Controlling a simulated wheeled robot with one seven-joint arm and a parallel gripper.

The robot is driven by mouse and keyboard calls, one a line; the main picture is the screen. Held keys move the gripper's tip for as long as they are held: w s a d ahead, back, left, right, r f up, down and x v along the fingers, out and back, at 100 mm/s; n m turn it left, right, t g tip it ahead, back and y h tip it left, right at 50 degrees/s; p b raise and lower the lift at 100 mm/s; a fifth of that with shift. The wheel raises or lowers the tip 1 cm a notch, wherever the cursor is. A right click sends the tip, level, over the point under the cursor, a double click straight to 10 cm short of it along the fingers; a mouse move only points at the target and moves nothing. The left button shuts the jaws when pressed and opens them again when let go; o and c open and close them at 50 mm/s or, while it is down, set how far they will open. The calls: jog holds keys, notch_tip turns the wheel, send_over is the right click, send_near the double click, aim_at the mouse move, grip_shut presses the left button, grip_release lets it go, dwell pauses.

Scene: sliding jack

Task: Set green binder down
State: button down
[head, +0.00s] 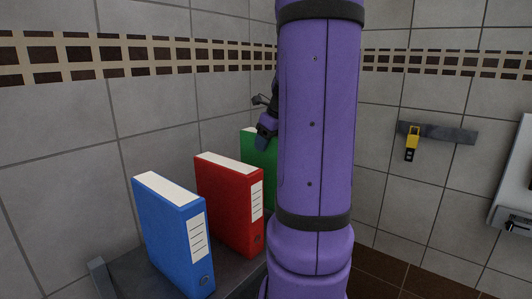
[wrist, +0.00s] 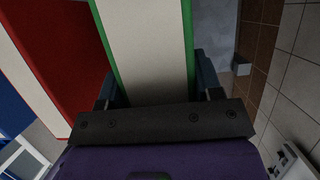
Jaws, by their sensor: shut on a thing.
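The green binder (head: 259,156) stands upright at the far end of the row in the head view, partly hidden behind my purple arm. In the wrist view the green binder (wrist: 150,50) shows its pale face with green edges, between the two fingers of my gripper (wrist: 155,90). Whether the binder's bottom touches the surface is hidden.
A red binder (head: 230,205) and a blue binder (head: 175,235) stand upright on a dark surface (head: 135,272), nearer than the green one. The red binder is close beside the green one. A tiled wall runs behind. A yellow-handled item (head: 412,140) hangs on the right wall.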

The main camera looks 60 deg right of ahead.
jog(key=shift+s+x, duration=0.1)
jog(key=shift+x, duration=0.8)
jog(key=shift+s+x, duration=0.15)
jog(key=shift+x, duration=0.8)
jog(key=shift+d+f, duration=0.1)
jog(key=shift+f, duration=0.1)
jog(key=shift+c, duration=1.4)
grip_release()
